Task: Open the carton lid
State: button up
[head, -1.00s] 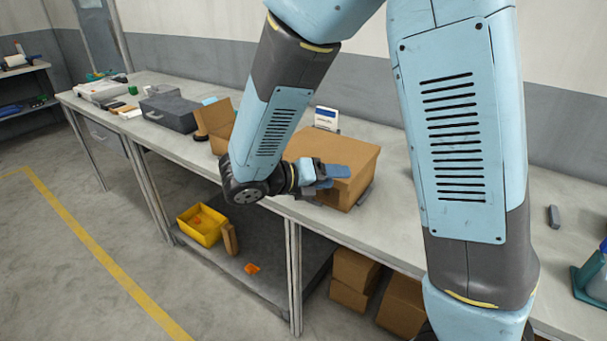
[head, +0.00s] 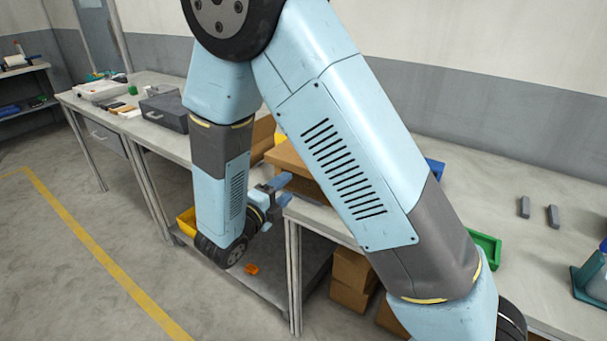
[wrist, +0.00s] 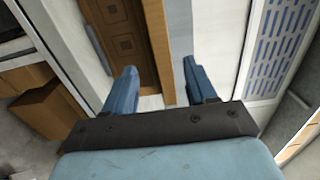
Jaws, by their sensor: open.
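The brown carton (head: 288,157) stands on the workbench in the head view, mostly hidden behind my arm, with part of its top and side showing. How far its lid is raised cannot be told. My gripper (head: 284,190) is in front of the carton, at about the bench's front edge and lower than the carton's top. Its blue fingers are apart with nothing between them. In the wrist view my gripper (wrist: 160,85) is open, and a brown panel with printed squares, seemingly the carton (wrist: 125,40), lies beyond the fingers, apart from them.
A grey case (head: 163,112) sits farther left on the workbench (head: 470,190). A green tray (head: 487,250) and two small grey blocks (head: 524,208) are on the right. A yellow bin (head: 187,222) and brown boxes (head: 352,270) are below the bench.

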aim_at(303, 173)
jog(key=x, duration=0.9)
jog(key=shift+c, duration=0.4)
jog(key=shift+s, duration=0.1)
grip_shut()
